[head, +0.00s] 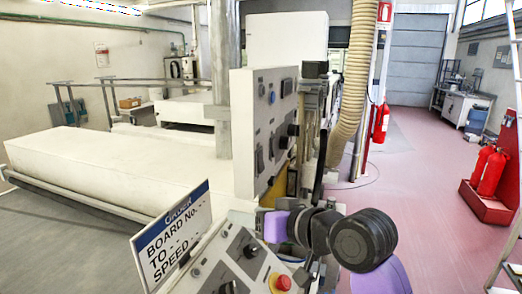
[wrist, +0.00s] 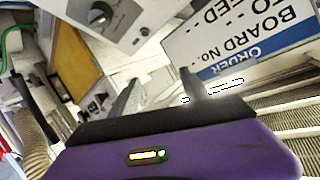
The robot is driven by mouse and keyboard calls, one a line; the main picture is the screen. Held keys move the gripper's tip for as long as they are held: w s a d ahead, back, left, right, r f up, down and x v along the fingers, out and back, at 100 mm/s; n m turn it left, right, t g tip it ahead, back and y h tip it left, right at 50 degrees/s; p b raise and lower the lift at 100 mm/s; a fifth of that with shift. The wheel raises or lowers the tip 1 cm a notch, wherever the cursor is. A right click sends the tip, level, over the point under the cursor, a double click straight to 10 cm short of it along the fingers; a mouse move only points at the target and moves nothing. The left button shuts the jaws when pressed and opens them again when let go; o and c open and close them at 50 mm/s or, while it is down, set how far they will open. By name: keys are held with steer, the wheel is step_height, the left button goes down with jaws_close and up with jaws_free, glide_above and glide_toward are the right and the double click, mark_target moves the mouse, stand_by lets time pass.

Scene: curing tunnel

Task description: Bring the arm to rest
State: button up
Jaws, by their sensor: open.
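My gripper (wrist: 157,88) shows in the wrist view beyond its purple housing. Its two dark fingers stand apart, with nothing held between them. In the head view my arm, with black joints and purple parts, is bent at the lower middle, in front of the control panels. My fingers cannot be made out clearly there. In the wrist view a board sign and a panel with a black knob lie beyond the fingers.
An upright control panel (head: 268,130) and a sloped panel with a red button (head: 283,283) stand close to my arm. The board sign (head: 172,238) is at their left. Fire extinguishers (head: 492,171) stand at the right. The reddish floor (head: 430,195) between is clear.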

steer(key=s+d+f+m+t+h+b, duration=0.1)
steer(key=s+d+f+m+t+h, duration=0.7)
steer(key=s+d+f, duration=0.55)
steer(key=s+d+f+n+g, duration=0.1)
steer(key=s+d+f, duration=0.1)
steer(key=s, duration=0.9)
steer(key=s+d+f+n+g+h+b, duration=0.1)
steer(key=s+d+f, duration=0.2)
steer(key=s, duration=0.8)
steer(key=s+d+f+n+g+h, duration=0.1)
steer(key=s+d+f, duration=0.2)
steer(key=s, duration=0.8)
steer(key=shift+s+d+f, duration=0.25)
